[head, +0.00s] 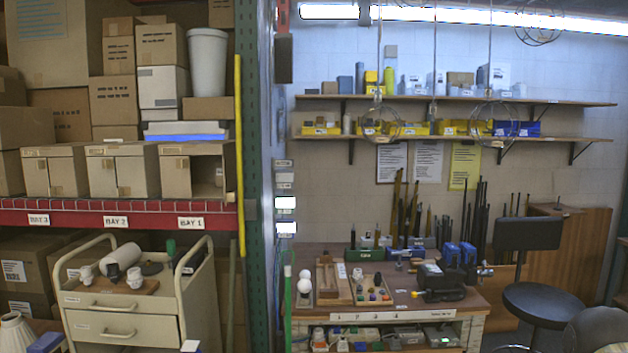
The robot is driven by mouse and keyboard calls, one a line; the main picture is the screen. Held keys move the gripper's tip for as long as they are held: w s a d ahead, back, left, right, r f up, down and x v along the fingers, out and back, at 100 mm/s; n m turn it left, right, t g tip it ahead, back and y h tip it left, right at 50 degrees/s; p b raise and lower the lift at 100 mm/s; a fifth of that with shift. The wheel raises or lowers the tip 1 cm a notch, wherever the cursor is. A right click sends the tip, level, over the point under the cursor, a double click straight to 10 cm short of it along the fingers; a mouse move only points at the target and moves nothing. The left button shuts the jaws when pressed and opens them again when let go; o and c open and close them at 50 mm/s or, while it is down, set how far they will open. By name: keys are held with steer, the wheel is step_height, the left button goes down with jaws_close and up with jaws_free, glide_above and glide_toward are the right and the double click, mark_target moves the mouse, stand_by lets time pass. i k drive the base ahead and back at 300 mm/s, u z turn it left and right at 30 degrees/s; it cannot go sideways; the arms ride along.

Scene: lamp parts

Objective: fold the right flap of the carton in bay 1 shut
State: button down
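The carton in bay 1 (175,178) is a brown box on the shelf at the left of the head view, above the label "BAY 1" (191,222). Its left front flap lies shut across the left half of the front. The right half is open and shows the inside. The right flap (229,170) seems to stand swung outward at the right edge, seen nearly edge-on. Its exact angle is hard to tell. My gripper is not in view.
Closed cartons stand in bay 2 (121,172) and bay 3 (55,175). A yellow strip (240,150) and a green rack post (256,200) stand close right of the open carton. A cream drawer cart (125,315) stands below the shelf. A workbench (390,317) is at the right.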

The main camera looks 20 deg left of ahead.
mark_target(229, 198)
steer(key=z, duration=0.3)
steer(key=i, duration=1.35)
steer(key=u, duration=0.3)
steer(key=k, duration=0.8)
steer(key=u, duration=1.9)
steer(key=i, duration=0.05)
steer(key=z, duration=0.1)
